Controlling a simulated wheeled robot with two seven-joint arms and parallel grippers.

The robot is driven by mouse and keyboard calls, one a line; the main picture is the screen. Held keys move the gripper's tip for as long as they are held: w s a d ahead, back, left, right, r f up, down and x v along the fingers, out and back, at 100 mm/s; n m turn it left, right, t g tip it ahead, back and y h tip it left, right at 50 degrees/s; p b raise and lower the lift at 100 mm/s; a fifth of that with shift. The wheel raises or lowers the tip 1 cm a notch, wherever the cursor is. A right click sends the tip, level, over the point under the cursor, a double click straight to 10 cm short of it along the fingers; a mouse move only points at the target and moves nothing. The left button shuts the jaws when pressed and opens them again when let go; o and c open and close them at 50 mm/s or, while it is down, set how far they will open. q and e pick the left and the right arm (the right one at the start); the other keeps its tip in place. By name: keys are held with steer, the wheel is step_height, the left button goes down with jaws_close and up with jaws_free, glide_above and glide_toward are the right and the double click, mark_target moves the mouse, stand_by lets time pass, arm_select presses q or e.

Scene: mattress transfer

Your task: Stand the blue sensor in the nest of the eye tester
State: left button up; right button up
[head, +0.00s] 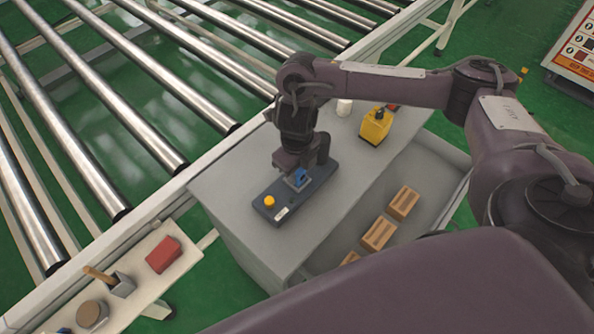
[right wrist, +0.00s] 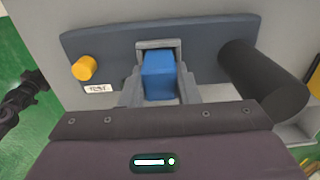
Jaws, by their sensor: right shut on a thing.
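The eye tester (head: 311,196) is a long dark blue-grey block on a grey table top, with a yellow button (head: 269,201) and a white label at one end. A black cylinder (right wrist: 262,75) stands at its other end. Its grey nest (right wrist: 158,44) shows as a frame at the middle. My right gripper (right wrist: 160,90) points down over the nest and is shut on the blue sensor (right wrist: 159,76). The sensor (head: 300,175) looks upright and at the nest; whether it rests on the nest floor is hidden. My left gripper is not in view.
A yellow container (head: 375,127) and a small white cylinder (head: 344,107) stand farther back on the table. An open grey bin holds several brown boxes (head: 378,234). A roller conveyor (head: 130,110) runs at left. A red block (head: 163,255) lies on a side shelf.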

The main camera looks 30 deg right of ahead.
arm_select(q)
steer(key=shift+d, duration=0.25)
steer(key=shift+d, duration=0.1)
arm_select(e)
steer(key=shift+f, duration=0.15)
steer(key=o, duration=1)
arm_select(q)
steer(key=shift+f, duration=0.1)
arm_select(e)
steer(key=shift+r, duration=0.4)
step_height(320, 180, up, 10)
steer(key=p, duration=0.3)
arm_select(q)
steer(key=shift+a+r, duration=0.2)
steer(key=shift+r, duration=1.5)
arm_select(e)
steer(key=shift+r, duration=0.85)
